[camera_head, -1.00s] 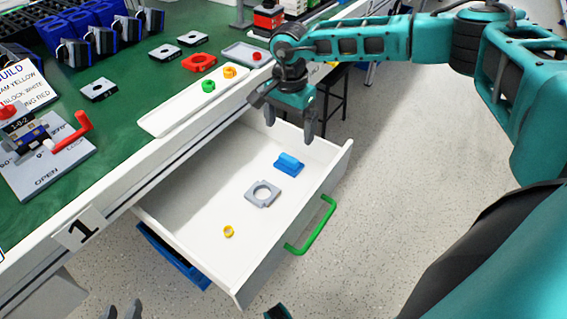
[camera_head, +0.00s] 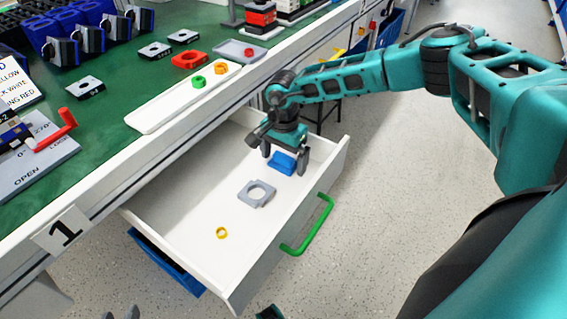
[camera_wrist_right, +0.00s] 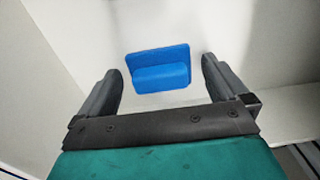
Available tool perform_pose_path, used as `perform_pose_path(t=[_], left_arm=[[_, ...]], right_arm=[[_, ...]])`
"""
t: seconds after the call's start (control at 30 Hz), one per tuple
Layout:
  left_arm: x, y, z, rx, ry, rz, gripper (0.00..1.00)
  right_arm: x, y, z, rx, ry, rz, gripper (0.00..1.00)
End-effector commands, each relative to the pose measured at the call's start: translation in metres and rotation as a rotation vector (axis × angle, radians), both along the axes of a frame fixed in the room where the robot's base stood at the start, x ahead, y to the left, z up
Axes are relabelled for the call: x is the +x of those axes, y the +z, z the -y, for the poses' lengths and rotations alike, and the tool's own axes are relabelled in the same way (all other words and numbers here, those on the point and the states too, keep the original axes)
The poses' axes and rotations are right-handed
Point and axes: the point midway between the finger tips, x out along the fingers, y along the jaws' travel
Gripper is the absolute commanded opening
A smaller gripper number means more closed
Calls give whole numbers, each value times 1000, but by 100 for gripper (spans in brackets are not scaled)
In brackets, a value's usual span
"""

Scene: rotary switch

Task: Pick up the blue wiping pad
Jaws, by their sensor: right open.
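The blue wiping pad (camera_head: 281,163) lies on the floor of the open white drawer (camera_head: 180,205), near its far right corner. In the right wrist view the pad (camera_wrist_right: 160,70) shows a flat base with a raised grip block on it. My right gripper (camera_head: 284,164) is open and low in the drawer, directly over the pad. In the wrist view its fingers (camera_wrist_right: 163,85) stand apart on the left and right of the pad, with gaps on both sides. My left gripper (camera_head: 122,313) shows only its fingertips at the bottom edge, apart and empty.
A grey plate with a round hole (camera_head: 257,194) and a yellow ring (camera_head: 221,233) lie in the drawer. The drawer has a green handle (camera_head: 308,226). The green worktop (camera_head: 130,105) above carries a white tray (camera_head: 175,108) with coloured rings.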

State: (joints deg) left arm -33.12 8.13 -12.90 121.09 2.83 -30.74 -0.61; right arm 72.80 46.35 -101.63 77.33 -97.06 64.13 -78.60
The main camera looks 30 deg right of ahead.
Motion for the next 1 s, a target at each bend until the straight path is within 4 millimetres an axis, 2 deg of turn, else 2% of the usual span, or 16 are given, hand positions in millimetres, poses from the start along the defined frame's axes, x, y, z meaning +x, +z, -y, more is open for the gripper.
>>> perform_pose_path(t=[0.07,0.67,0.87,1.0], left_arm=[[0,1,0,0,-1,0,38],[-1,-1,0,2,-2,1,38],[-1,-1,-1,3,-1,1,38],[-1,2,-1,3,-1,1,38]], right_arm=[[0,1,0,0,0,0,100],[0,1,0,0,0,0,44],[0,2,0,0,0,1,44],[1,11,0,1,0,2,44]])
